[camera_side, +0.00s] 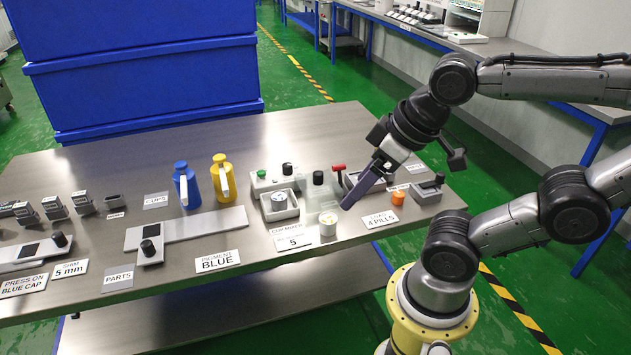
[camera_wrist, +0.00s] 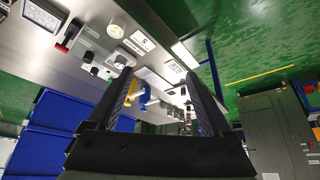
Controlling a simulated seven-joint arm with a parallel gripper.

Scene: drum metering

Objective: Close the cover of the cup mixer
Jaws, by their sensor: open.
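The cup mixer (camera_side: 279,214) is a grey box behind the "CUP MIXER 5" label, with a white cup (camera_side: 279,198) showing in its open top. A pale, see-through panel (camera_side: 316,200) stands just right of it; I cannot tell for certain whether it is the cover. In the wrist view the mixer area is small, near the white cup (camera_wrist: 120,60). My gripper (camera_side: 348,204) is tilted down, above the table to the right of the mixer and apart from it. It is open and empty; both fingers (camera_wrist: 158,78) show apart in the wrist view.
A white round container (camera_side: 328,221) stands near the table's front edge, close to my gripper. A red-handled device (camera_side: 340,174) and an orange cap (camera_side: 397,196) are near it. Blue and yellow bottles (camera_side: 220,178) stand to the left.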

